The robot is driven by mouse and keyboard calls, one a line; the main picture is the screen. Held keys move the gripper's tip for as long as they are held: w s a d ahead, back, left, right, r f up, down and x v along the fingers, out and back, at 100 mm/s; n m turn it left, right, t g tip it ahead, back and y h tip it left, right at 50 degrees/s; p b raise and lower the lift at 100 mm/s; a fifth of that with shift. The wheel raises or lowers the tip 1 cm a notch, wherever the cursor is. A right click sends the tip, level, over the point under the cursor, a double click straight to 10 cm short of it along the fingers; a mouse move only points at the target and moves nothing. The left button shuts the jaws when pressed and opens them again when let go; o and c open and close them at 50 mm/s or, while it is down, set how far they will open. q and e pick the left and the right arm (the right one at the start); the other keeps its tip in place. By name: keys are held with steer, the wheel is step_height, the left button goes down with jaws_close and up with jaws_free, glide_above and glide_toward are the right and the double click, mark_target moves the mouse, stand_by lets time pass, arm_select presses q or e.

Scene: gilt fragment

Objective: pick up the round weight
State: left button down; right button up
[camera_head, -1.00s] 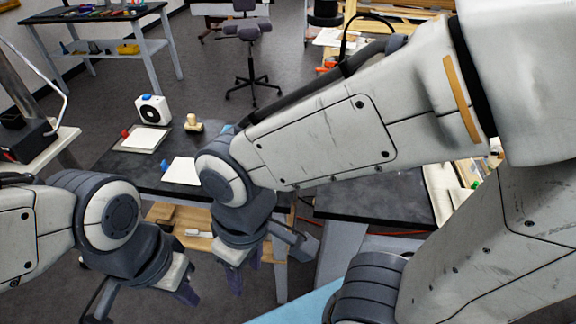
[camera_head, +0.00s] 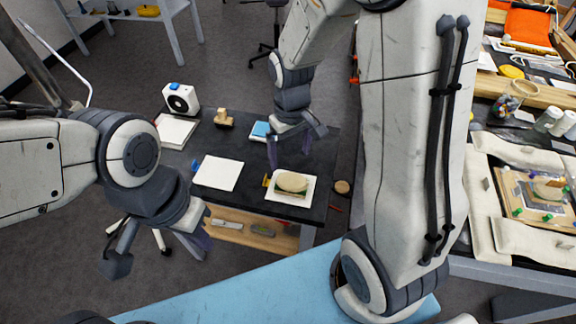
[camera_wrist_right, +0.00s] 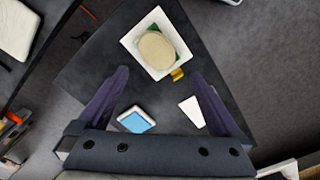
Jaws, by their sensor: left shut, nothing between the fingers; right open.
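A beige rounded oval piece (camera_head: 291,182), which may be the round weight, lies over a green piece on a white tray (camera_head: 272,195) on the dark table. It also shows in the right wrist view (camera_wrist_right: 157,50). A small round tan disc (camera_head: 342,187) lies to the right of the tray; I cannot tell which is the weight. My right gripper (camera_head: 290,158) is open and empty, pointing down above the table near the tray. Its fingers (camera_wrist_right: 160,75) are spread on either side below the tray in the wrist view. My left gripper (camera_head: 200,243) is shut and empty, left of the table's front.
The table also bears a white sheet (camera_head: 218,173), a blue box (camera_head: 260,130), a tan stamp-like block (camera_head: 223,118) and a white device (camera_head: 180,98). A lower shelf (camera_head: 235,236) holds tools. A crowded bench (camera_head: 490,145) stands to the right.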

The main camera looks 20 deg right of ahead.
glide_above(292, 179)
step_height(292, 179, down, 5)
steer(key=shift+r, duration=0.1)
steer(key=shift+f+p, duration=0.5)
steer(key=shift+f, duration=2.4)
jaws_close()
steer(key=shift+r, duration=0.1)
